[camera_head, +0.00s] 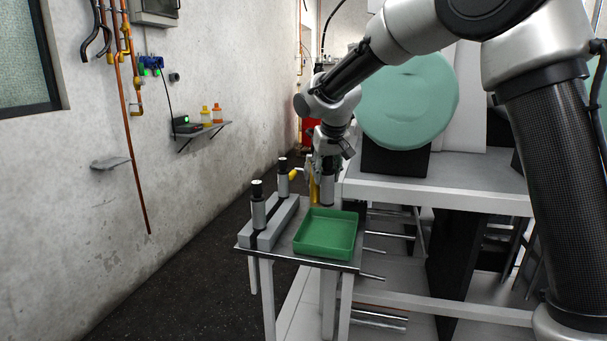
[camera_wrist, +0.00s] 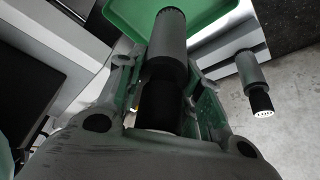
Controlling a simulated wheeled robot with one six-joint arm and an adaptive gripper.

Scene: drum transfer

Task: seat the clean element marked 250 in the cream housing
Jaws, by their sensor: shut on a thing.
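My gripper (camera_head: 328,160) is shut on a grey cylindrical element (camera_head: 327,190) with dark ends. It holds the element roughly upright above the green tray (camera_head: 325,252). The wrist view shows the element (camera_wrist: 168,45) between the fingers of my gripper (camera_wrist: 167,95), with the tray (camera_wrist: 120,14) beyond it. Two similar elements stand on a long grey block left of the tray: a nearer one (camera_head: 258,210) and a farther one (camera_head: 283,178). One of them also shows in the wrist view (camera_wrist: 252,72). I cannot make out the cream housing.
The grey block (camera_head: 268,230) and the tray share a small side table (camera_head: 257,252). A white bench (camera_head: 440,188) with a large pale green round part (camera_head: 407,100) stands to the right. Wall shelves and pipes are at the left. The floor between wall and table is clear.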

